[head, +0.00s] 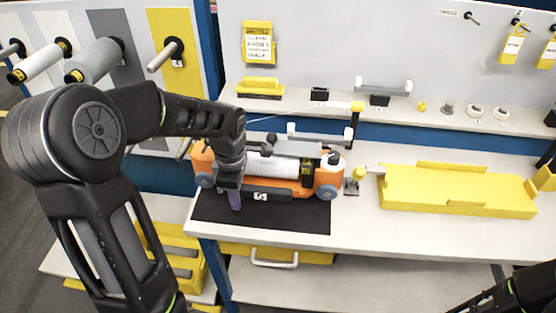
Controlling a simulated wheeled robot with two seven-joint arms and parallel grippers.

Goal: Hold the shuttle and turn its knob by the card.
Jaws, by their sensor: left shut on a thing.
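The orange shuttle (277,183) lies on a black mat (290,217) on the table and carries a white roll (275,167). A small black and white round part, which may be its knob (334,158), sits at its right end. My left gripper (236,197) is at the shuttle's front left and shut on it; my arm hides part of that side. The card (258,46) sits in a yellow holder on the back panel; its print is too small to read. My right arm shows only at the bottom right corner, and its gripper is out of view.
A yellow tray (458,205) lies on the right of the table. A metal rail on posts (320,137) stands close behind the shuttle. Small parts line the back shelf (340,104). The table front right of the mat is clear (410,240).

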